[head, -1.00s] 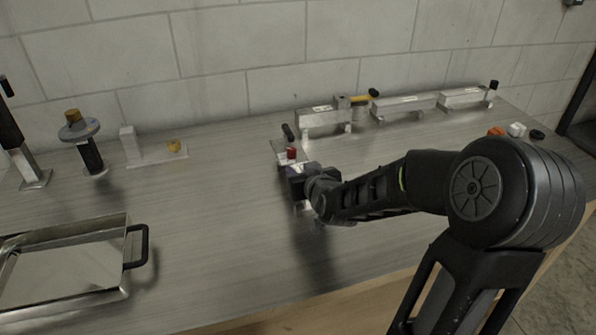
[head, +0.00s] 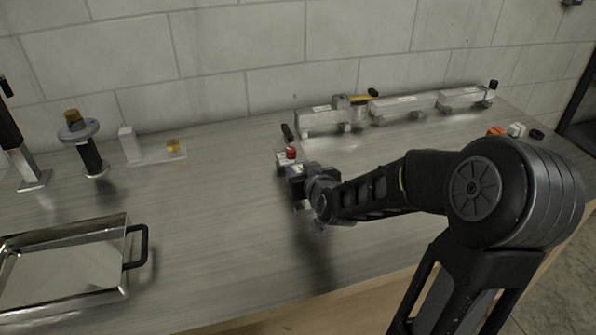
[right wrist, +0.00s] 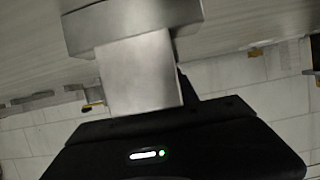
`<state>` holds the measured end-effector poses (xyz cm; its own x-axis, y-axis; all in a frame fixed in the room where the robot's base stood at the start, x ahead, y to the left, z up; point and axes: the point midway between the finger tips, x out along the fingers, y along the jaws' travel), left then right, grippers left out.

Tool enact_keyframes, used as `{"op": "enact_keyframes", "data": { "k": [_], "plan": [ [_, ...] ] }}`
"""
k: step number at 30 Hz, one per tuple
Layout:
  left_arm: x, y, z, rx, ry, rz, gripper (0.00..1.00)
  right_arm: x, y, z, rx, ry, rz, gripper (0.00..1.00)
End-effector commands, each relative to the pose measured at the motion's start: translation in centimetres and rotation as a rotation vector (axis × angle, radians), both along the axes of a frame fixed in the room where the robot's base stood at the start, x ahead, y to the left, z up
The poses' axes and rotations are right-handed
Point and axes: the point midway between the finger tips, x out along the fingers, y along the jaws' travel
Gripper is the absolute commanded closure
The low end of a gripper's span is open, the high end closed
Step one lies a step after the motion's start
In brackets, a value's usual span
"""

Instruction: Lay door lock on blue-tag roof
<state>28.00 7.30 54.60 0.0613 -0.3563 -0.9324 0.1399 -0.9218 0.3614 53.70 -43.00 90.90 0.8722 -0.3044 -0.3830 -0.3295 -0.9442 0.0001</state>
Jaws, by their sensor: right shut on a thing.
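My right gripper (head: 296,178) is shut at the middle of the bench, above its surface. A small pale piece with a red top (head: 291,153) shows at its tips; I take it to be the door lock, mostly hidden by the gripper. In the right wrist view a grey metal block (right wrist: 140,72) stands in front of the black gripper body; I cannot tell if it is finger or held part. Three silver trailers stand in a row by the wall: left (head: 318,121), middle (head: 400,110), right (head: 462,100). I cannot make out a blue tag. My left gripper is out of view.
A steel tray (head: 65,268) with a black handle lies front left. A round-disc stand (head: 80,130) and a pale plate with a post (head: 160,153) stand behind it. A black cylinder (head: 287,132) lies beside the left trailer. Small orange, white and black parts (head: 516,130) lie far right.

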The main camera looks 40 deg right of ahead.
Motion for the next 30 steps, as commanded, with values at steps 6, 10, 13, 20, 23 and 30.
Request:
{"op": "enact_keyframes", "data": {
  "k": [6,10,13,20,23,30],
  "plan": [
    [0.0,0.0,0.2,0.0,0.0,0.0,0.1,0.1,-0.1,0.8,-0.002,-0.005,-0.001,1.0],
    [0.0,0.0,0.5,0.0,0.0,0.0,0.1,0.1,-0.1,2.3,-0.003,-0.007,-0.001,1.0],
    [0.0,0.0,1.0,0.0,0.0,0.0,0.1,0.1,-0.1,4.2,-0.003,-0.008,-0.001,1.0],
    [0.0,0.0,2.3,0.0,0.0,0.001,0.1,0.1,-0.1,8.5,-0.003,-0.008,0.0,1.0],
    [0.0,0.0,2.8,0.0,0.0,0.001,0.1,0.1,-0.1,9.7,-0.004,-0.006,-0.001,1.0],
    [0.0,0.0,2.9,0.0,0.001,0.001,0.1,0.1,0.0,10.2,-0.002,-0.003,0.0,1.0]
  ]
}}
